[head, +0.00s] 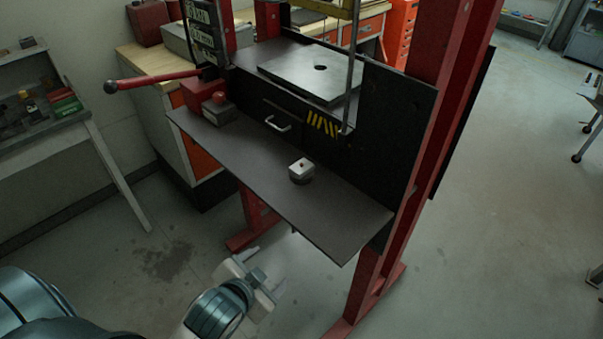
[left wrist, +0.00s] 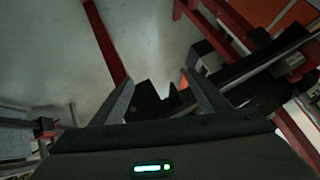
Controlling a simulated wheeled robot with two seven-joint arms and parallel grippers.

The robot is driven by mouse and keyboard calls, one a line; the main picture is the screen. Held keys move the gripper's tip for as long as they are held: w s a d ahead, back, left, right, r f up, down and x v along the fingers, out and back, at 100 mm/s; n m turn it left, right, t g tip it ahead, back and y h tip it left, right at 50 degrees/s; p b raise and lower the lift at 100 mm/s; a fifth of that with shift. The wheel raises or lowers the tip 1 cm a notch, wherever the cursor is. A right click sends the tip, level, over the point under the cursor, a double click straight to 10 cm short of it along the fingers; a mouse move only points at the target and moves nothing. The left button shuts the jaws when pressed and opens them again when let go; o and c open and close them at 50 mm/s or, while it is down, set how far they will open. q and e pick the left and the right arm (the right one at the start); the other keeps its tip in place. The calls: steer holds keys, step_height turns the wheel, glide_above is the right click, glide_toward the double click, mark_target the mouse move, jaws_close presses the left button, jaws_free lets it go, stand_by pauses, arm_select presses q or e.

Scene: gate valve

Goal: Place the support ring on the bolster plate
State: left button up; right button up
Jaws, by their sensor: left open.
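The bolster plate (head: 312,76) is a flat grey plate with a round hole, lying on the press bed. A small light metal piece with a square top and a dark round base (head: 301,171) stands on the dark shelf in front of the press. I cannot tell whether it is or includes the support ring; no other clear ring shows. My left gripper (head: 264,271) is open and empty, in front of and below the shelf's front edge, apart from the piece. Its two fingers also show in the left wrist view (left wrist: 158,78). My right gripper is out of view.
The dark shelf (head: 240,155) is mostly bare, with a red-and-grey block (head: 218,108) at its left end. A red lever (head: 155,80) sticks out to the left. Red press posts (head: 430,110) and a dark side panel (head: 396,120) stand right. A thin rod (head: 352,70) hangs before the plate.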

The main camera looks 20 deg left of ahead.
arm_select(q)
steer(key=s+d+f+n+g, duration=0.25)
steer(key=s+f+g, duration=0.35)
steer(key=s+f, duration=0.7)
step_height(320, 180, down, 32)
steer(key=s+h+b, duration=0.1)
steer(key=s+b, duration=0.1)
steer(key=b, duration=0.4)
steer(key=s+a+f+b, duration=0.1)
steer(key=s+f+b, duration=0.1)
steer(key=s+f, duration=0.4)
steer(key=s+a+f+g+b, duration=0.1)
steer(key=s+f+b, duration=0.1)
steer(key=s+f, duration=0.5)
step_height(320, 180, down, 6)
steer(key=shift+s+r, duration=0.15)
steer(key=shift+s, duration=0.15)
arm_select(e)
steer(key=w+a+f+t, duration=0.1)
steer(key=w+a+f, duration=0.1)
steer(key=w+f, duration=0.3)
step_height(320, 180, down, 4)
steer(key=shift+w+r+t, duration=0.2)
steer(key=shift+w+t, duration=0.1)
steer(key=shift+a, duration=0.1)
